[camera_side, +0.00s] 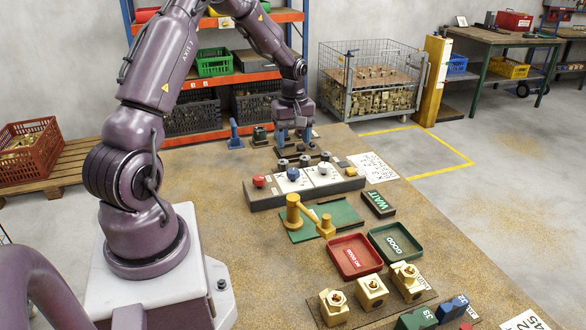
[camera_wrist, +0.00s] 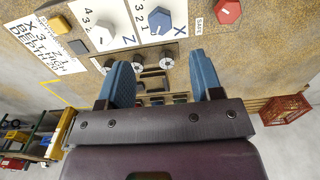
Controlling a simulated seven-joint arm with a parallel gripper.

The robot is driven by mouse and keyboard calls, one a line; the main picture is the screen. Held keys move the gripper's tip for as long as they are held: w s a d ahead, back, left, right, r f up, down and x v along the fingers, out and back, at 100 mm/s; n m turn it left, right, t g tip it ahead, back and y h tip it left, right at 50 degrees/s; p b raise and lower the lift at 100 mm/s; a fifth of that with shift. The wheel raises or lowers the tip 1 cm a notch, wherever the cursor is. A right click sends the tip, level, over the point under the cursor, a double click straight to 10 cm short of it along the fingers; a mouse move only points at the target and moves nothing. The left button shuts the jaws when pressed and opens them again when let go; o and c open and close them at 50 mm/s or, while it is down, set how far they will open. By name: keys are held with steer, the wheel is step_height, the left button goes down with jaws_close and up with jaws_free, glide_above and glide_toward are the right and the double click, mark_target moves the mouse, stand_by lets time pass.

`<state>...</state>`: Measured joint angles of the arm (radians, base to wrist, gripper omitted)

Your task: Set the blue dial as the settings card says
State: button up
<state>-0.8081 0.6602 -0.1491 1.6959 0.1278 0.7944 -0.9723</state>
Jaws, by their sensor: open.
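The blue dial (camera_wrist: 159,20) sits on a white plate marked X with numbers beside it; the number it points to is unclear. It also shows on the grey control panel in the side view (camera_side: 293,174). A white dial (camera_wrist: 104,37) marked Z stands beside it. The settings card (camera_wrist: 38,42) lies at the panel's end; it reads X 3, with a Z line, HIGH and DEPTH lines partly legible. It also shows in the side view (camera_side: 372,167). My gripper (camera_side: 292,135) is open and empty, above the bench behind the panel. Its blue fingers (camera_wrist: 163,80) are apart from the dial.
A red knob (camera_wrist: 228,11) marked SAFE is beside the blue dial. Three round silver-and-black parts (camera_wrist: 138,58) stand between the dials and my fingers. A yellow button (camera_wrist: 58,25) is by the card. In front are a brass fixture (camera_side: 294,212) and red and green trays (camera_side: 356,256).

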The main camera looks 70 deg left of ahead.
mark_target(293, 170)
step_height(293, 170, down, 10)
steer(key=shift+r, duration=0.25)
steer(key=c, duration=0.9)
steer(key=shift+c, duration=0.2)
